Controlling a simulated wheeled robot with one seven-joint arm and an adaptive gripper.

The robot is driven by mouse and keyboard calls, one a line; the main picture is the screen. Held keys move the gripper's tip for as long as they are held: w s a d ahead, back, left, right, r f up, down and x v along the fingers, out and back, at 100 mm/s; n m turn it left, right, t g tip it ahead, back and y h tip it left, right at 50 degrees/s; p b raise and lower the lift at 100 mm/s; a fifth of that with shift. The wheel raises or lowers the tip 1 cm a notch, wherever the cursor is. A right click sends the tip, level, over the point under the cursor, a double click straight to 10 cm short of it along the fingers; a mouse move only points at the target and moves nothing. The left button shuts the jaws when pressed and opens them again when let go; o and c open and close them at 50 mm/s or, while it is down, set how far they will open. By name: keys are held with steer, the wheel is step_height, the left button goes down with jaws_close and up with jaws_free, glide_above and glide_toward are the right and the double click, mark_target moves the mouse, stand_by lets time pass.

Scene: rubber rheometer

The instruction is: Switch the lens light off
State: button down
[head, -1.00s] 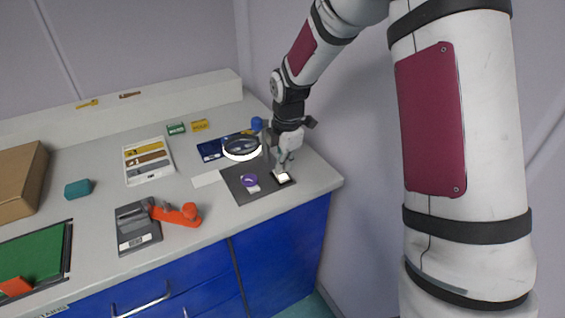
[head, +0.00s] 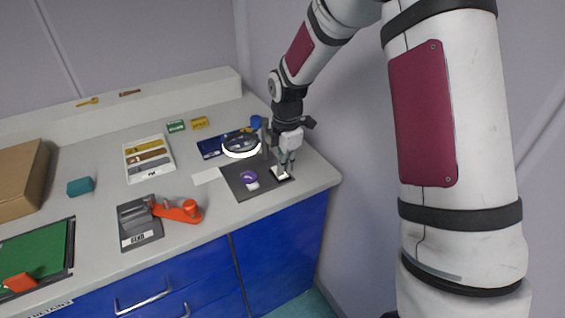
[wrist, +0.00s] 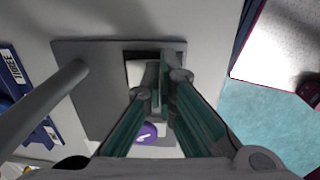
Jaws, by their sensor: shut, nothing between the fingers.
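The lens light is a ring lamp (head: 240,150) glowing white around a dark lens, held above a dark grey base plate (head: 236,184). A grey post rises from the plate and also shows in the wrist view (wrist: 45,102). The plate carries a purple round marking or knob (head: 248,177) and a black-framed pale square (head: 281,173) near its right edge. My gripper (head: 284,169) is shut and empty, pointing down at the pale square. In the wrist view its fingertips (wrist: 163,85) overlap the square and hide part of it; I cannot tell whether they touch it.
A blue card (head: 210,148) lies behind the lamp, with small green and yellow boxes (head: 200,123) further back. The wall is close on the right.

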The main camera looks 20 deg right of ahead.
mark_target(285, 175)
steer(key=shift+w+r, duration=0.1)
step_height(285, 175, up, 12)
steer(key=shift+s, duration=0.45)
steer(key=shift+d, duration=0.1)
stand_by(0.3)
step_height(285, 175, up, 2)
steer(key=p, duration=0.3)
steer(key=shift+r+t+p, duration=0.1)
steer(key=shift+t+p, duration=0.3)
steer(key=shift+w, duration=0.1)
steer(key=f, duration=0.4)
steer(key=w+f, duration=0.1)
steer(key=f, duration=0.9)
steer(key=shift+w+a, duration=0.25)
steer(key=shift+w, duration=0.15)
steer(key=shift+w+b, duration=0.1)
steer(key=shift+b, duration=0.25)
